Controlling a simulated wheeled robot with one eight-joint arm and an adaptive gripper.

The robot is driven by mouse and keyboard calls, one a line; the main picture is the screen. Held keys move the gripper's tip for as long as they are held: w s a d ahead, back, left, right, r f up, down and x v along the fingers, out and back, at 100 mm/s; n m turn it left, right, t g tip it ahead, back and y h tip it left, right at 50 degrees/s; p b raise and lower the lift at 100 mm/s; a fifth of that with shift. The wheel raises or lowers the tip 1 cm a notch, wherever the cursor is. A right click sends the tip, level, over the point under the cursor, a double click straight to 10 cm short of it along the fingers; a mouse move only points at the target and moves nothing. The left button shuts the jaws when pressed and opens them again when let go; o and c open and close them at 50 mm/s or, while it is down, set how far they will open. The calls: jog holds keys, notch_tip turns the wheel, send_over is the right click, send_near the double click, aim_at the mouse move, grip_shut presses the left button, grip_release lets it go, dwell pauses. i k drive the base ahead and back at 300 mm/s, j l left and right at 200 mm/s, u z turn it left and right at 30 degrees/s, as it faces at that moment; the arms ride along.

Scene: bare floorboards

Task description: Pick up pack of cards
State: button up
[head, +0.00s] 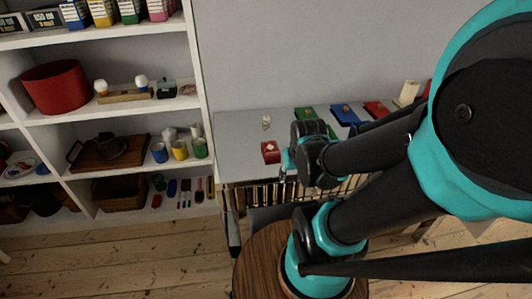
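A small red box with a pale mark on its top (270,152) lies near the front left of the grey table (236,128). It may be the pack of cards, but no label is readable. My gripper (288,165) is at the end of my black and teal arm, just right of the red box and close to the table's front edge. From this view I cannot tell whether it touches the box. The fingers are small and partly hidden by the wrist, so their opening does not show clearly.
A small pale figure (266,122) stands behind the red box. Green (305,113), blue (344,114) and red (376,108) flat items lie along the table's back. A white shelf unit (203,90) stands left. A round wooden stool top (258,262) is in front. My arm hides the table's right side.

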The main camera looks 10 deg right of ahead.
aim_at(271, 150)
jog(key=k+l+z, duration=0.35)
jog(key=l, duration=0.35)
jog(key=k+l+z, duration=0.15)
jog(key=k+l, duration=0.1)
jog(key=l, duration=0.1)
